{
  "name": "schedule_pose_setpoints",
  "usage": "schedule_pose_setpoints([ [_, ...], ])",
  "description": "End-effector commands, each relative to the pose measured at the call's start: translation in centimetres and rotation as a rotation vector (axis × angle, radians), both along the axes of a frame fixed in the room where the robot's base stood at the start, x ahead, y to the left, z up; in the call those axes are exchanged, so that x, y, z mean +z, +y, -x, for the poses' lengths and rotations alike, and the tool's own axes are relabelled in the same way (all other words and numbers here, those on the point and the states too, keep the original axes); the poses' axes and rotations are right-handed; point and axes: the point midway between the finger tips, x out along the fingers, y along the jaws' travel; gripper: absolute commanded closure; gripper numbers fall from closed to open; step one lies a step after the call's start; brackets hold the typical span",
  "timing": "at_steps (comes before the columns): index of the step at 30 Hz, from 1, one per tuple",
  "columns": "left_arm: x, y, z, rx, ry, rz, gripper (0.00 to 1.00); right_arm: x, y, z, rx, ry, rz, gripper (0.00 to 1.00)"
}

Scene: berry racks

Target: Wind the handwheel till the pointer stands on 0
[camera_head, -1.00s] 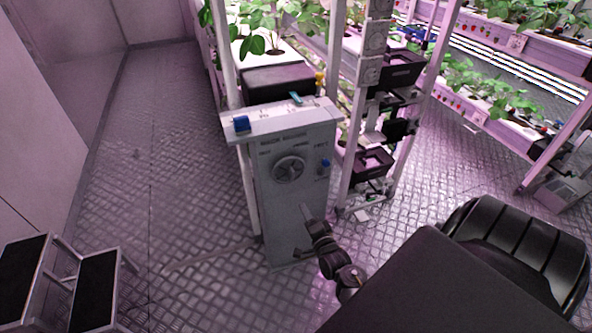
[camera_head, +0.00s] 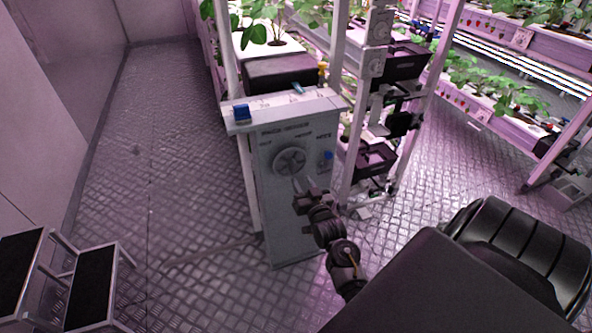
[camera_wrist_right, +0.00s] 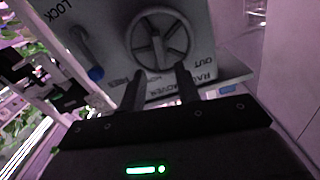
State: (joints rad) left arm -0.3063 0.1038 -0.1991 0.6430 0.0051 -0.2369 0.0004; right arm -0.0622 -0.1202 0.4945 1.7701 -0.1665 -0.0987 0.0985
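The grey handwheel (camera_head: 290,160), a spoked round wheel, sits on the front of a grey cabinet (camera_head: 290,220) lettered as a rack mover. It shows closely in the right wrist view (camera_wrist_right: 160,38). My right gripper (camera_head: 301,187) is just below and right of the wheel in the head view. In the wrist view its two fingers (camera_wrist_right: 160,72) are apart with nothing between them, tips near the wheel's rim; I cannot tell whether they touch. A small teal piece (camera_head: 298,88), possibly the pointer, is on the cabinet's top ledge; its reading is too small. My left gripper is out of view.
A blue-knobbed lever (camera_head: 327,156) is right of the wheel, also in the wrist view (camera_wrist_right: 96,73). A blue block (camera_head: 242,113) sits on the ledge's left end. Plant racks stand behind. A step stool (camera_head: 95,285) is at lower left; floor between is clear.

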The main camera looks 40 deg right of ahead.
Motion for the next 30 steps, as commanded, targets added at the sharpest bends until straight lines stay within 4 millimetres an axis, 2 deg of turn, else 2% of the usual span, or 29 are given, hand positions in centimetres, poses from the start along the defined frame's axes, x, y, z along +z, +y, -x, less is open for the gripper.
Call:
schedule_pose_setpoints([
  [3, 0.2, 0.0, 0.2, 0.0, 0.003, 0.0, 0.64, 0.1, -0.8, -2.3, 0.0, -0.001, -0.001, 0.67],
  [9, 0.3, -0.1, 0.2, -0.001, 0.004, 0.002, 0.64, 0.1, -1.7, -5.0, 0.001, -0.002, -0.002, 0.67],
  [15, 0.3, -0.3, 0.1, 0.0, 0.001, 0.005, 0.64, 0.0, -2.1, -6.1, 0.001, 0.0, -0.001, 0.67],
  [23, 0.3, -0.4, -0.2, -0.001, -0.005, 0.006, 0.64, 0.0, -2.1, -6.2, 0.001, 0.0, -0.001, 0.67],
  [30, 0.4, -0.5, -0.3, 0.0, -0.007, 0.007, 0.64, 0.0, -2.1, -6.2, 0.001, 0.0, -0.001, 0.97],
])
